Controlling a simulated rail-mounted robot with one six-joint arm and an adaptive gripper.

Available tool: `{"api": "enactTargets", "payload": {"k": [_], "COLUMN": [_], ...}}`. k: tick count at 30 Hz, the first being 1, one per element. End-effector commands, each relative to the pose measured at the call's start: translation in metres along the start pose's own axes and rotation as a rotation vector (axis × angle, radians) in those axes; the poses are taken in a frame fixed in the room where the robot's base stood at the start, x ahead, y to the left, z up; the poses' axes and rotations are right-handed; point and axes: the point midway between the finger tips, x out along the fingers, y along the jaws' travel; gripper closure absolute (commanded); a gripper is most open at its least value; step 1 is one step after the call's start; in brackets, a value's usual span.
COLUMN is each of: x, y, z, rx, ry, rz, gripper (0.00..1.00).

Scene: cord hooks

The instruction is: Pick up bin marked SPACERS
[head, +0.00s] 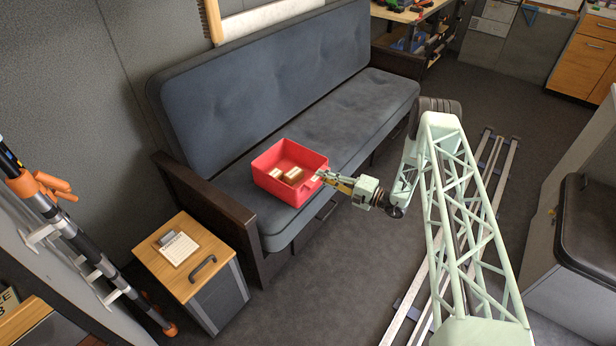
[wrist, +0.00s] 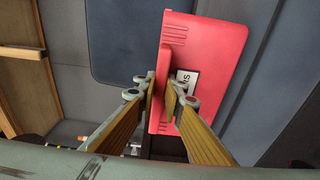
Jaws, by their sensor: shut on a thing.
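The red bin (head: 268,178) is on or just above the left part of the grey sofa seat; I cannot tell if it touches. It holds a few small tan blocks (head: 292,175). In the wrist view the red bin (wrist: 212,62) fills the middle, with a white label (wrist: 187,80) partly covered by a finger; only the end of its word shows. My gripper (head: 322,176) comes from the right and is shut on the bin's near right wall. In the wrist view the fingers of my gripper (wrist: 161,98) sit on both sides of a red edge.
The grey sofa (head: 330,100) has a dark wooden arm (head: 215,205) left of the bin. A small wooden-topped cabinet (head: 190,255) with a notepad stands at the front left. Rails (head: 440,240) run along the floor at right. The seat right of the bin is clear.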

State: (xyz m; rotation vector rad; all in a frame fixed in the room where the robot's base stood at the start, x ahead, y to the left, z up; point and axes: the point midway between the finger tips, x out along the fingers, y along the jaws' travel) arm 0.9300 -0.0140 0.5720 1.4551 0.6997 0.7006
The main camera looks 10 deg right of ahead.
Motion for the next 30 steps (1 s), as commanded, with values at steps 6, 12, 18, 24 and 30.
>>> {"api": "enactTargets", "payload": {"k": [6,12,18,24,30], "x": [0.000,0.000,0.000,-0.018,-0.048], "y": [0.006,0.021,0.036,0.038,0.042], "z": [0.000,0.001,0.001,-0.008,-0.023], "rx": [0.000,-0.001,-0.001,0.001,0.003], "ry": [0.000,0.000,0.000,-0.001,-0.002], "rz": [0.000,0.001,0.001,0.001,0.000], "gripper": [1.00,1.00,1.00,1.00,1.00]}}
